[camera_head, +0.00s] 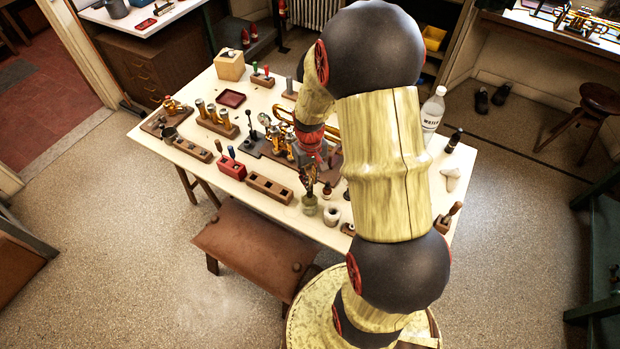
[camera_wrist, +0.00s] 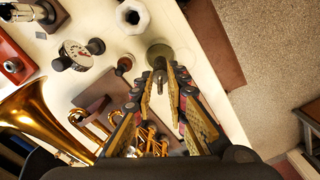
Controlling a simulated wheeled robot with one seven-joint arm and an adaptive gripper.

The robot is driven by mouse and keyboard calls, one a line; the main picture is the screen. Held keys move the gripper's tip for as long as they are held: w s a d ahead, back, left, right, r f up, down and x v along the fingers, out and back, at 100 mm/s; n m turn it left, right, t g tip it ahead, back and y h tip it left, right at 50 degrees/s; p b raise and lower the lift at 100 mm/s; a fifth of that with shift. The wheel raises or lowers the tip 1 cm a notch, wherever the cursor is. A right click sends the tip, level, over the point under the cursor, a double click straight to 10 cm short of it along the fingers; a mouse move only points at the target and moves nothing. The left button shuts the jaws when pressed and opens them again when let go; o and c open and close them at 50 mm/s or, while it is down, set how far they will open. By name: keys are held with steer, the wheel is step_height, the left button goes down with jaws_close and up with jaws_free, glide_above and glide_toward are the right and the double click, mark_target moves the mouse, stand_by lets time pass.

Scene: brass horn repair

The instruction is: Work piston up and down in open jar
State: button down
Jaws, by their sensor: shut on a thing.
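My gripper (camera_head: 310,178) points down over the open jar (camera_head: 309,206), a small glass jar with a yellow-green tint near the table's front edge. In the wrist view the jar (camera_wrist: 160,52) lies just beyond the fingertips. My gripper (camera_wrist: 163,80) is shut on a slim thing there, taken to be the piston. The piston is mostly hidden between the fingers, and I cannot tell how deep it sits in the jar.
A white ring-shaped pot (camera_head: 331,216) stands right of the jar, close by. A small red-topped bottle (camera_head: 327,190) is just behind. A slotted wooden block (camera_head: 270,188) lies left.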

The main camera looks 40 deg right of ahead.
mark_target(310, 193)
steer(key=shift+f, duration=0.1)
stand_by(0.5)
steer(key=shift+f+b, duration=2.5)
steer(key=shift+f, duration=1.65)
steer(key=shift+r+p, duration=1.35)
steer(key=shift+r, duration=0.3)
steer(key=shift+f, duration=0.1)
steer(key=shift+f+b, duration=1.05)
steer(key=shift+f, duration=0.6)
steer(key=shift+r+p, duration=1.35)
steer(key=shift+r, duration=0.4)
steer(key=shift+f, duration=0.1)
